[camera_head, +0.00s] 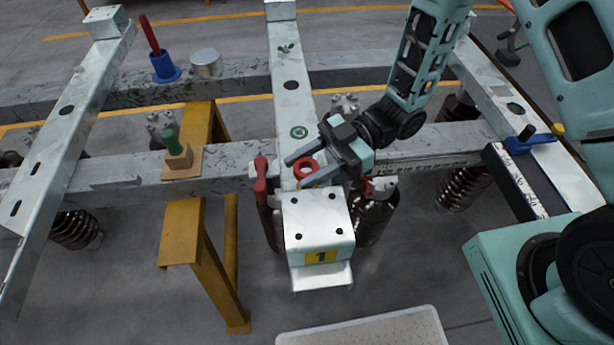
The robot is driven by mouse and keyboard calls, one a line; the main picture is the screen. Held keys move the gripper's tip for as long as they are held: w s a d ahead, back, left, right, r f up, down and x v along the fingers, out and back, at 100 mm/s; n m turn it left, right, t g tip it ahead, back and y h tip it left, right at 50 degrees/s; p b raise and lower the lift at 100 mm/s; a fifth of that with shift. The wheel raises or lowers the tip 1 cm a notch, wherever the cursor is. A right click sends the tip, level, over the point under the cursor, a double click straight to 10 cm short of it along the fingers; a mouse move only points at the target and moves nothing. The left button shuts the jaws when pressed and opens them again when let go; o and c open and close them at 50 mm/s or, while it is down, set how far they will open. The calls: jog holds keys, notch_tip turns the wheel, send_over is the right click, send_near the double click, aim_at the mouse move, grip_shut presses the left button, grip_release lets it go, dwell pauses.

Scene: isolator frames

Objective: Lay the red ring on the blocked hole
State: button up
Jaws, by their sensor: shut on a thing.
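The red ring (304,166) is between the two fingers of my gripper (296,171), which is shut on it. It is over the front part of the middle pale metal beam (296,108). How high it is above the beam is hard to tell. A round hole filled with green (299,132) is on this beam, a little behind the ring, and it looks like the blocked one. The ring is apart from it in the picture. Another hole (291,85), farther back on the same beam, looks dark and open.
Red-handled parts (261,180) stand beside the middle beam. On the cross beams are a blue holder with a red rod (164,68), a grey cylinder (206,63) and a wooden block with a green top (177,152). A blue tool (528,141) lies at right.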

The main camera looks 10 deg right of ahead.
jog(key=shift+f, duration=2)
jog(key=shift+f, duration=0.15)
jog(key=o, duration=0.7)
jog(key=shift+c, duration=0.2)
